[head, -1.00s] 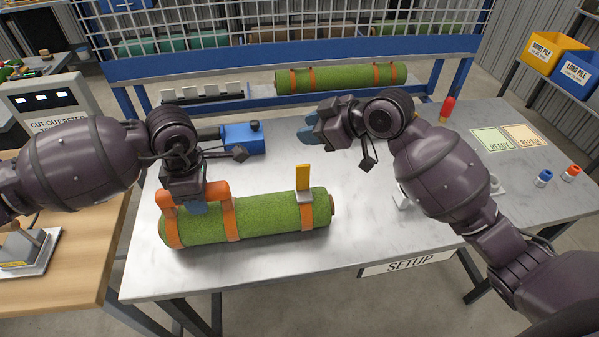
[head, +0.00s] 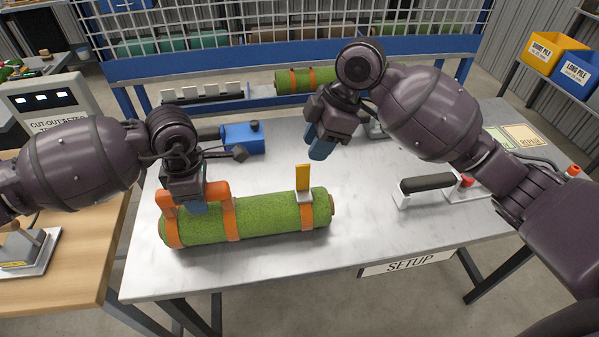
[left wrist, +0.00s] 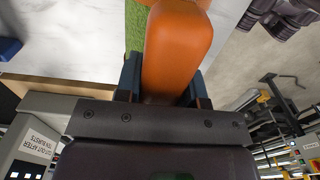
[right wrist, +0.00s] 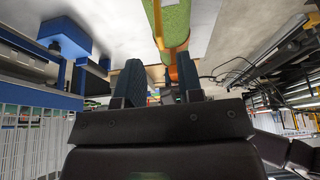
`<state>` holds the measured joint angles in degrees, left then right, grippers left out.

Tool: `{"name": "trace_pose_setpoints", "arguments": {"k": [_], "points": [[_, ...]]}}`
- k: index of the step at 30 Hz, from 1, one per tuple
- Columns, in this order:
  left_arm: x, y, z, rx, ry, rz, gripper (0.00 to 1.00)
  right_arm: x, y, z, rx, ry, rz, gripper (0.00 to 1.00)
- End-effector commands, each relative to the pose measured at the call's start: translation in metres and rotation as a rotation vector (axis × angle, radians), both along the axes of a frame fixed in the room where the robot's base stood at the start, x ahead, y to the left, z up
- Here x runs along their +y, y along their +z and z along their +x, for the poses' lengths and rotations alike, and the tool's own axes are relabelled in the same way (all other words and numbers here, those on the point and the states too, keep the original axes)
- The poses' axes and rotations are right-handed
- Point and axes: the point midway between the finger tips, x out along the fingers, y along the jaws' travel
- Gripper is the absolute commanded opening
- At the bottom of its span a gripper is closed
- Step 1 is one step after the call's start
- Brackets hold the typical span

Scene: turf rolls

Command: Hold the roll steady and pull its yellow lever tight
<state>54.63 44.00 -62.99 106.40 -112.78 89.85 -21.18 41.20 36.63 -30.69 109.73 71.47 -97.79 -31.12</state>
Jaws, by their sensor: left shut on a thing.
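The green turf roll (head: 268,212) lies on the white table with orange straps around it. An orange handle (head: 218,189) arches over its left part. The yellow lever (head: 302,177) stands upright on the right strap; it also shows in the right wrist view (right wrist: 157,22). My left gripper (head: 197,207) is shut on the orange handle, which fills the space between its fingers in the left wrist view (left wrist: 177,50). My right gripper (head: 321,149) is open and empty, above the table, behind and slightly right of the lever, fingers pointing down. The right wrist view shows a gap between its fingers (right wrist: 156,80).
A blue device (head: 242,138) stands behind the roll. A tool with a black handle (head: 428,183) lies to the right. Another turf roll (head: 300,80) rests on the blue-framed rack at the back.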

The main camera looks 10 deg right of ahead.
Motion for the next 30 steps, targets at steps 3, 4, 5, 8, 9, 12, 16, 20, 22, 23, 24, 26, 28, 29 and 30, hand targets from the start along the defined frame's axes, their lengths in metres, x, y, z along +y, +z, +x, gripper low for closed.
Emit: {"name": "trace_pose_setpoints", "arguments": {"k": [3,4,5,8,9,12,16,20,22,23,24,26,28,29,30], "points": [[0.0,0.0,0.0,-0.001,0.0,-0.001,0.0,0.009,-0.021,-0.001,0.004,0.0,0.002,0.34],[0.0,0.0,0.0,-0.001,0.001,-0.001,0.0,0.011,-0.026,-0.001,0.004,0.0,0.002,0.34],[0.0,0.0,0.0,-0.001,0.001,-0.001,0.0,0.013,-0.031,-0.001,0.004,-0.002,0.001,0.34],[0.0,0.0,0.0,-0.001,0.001,-0.001,0.0,0.019,-0.046,-0.001,0.003,-0.001,0.002,0.34],[0.0,0.0,0.0,-0.001,0.001,-0.001,0.0,0.022,-0.051,-0.001,0.004,-0.001,0.003,0.34],[0.0,0.0,0.0,-0.001,0.001,-0.001,0.0,0.026,-0.064,-0.001,0.003,-0.002,0.002,0.34],[0.0,0.0,0.0,-0.001,0.0,-0.001,0.0,0.031,-0.074,0.0,0.001,-0.002,0.002,0.34],[0.0,0.0,0.0,-0.001,0.0,-0.001,0.0,0.033,-0.079,0.0,0.0,-0.001,0.001,0.34],[0.0,0.0,0.0,-0.001,0.0,-0.001,0.0,0.033,-0.08,0.0,0.0,-0.001,0.001,0.34],[0.0,0.0,0.0,-0.001,0.0,-0.001,0.0,0.033,-0.08,0.0,-0.001,-0.001,0.001,0.34],[0.0,0.0,0.0,-0.001,0.0,-0.001,0.0,0.033,-0.08,0.0,-0.001,-0.001,0.001,0.34],[0.0,0.0,0.0,-0.001,0.0,-0.001,0.0,0.033,-0.08,0.0,-0.001,-0.001,0.001,0.34],[0.0,0.0,0.0,-0.001,0.0,-0.001,0.0,0.033,-0.08,0.0,-0.001,-0.001,0.001,0.34],[0.0,0.0,0.0,-0.001,0.0,-0.001,0.0,0.033,-0.08,0.0,-0.001,-0.001,0.001,0.31],[0.0,0.0,0.0,-0.001,0.0,-0.001,0.0,0.033,-0.08,0.0,-0.001,-0.001,0.001,0.25]]}}
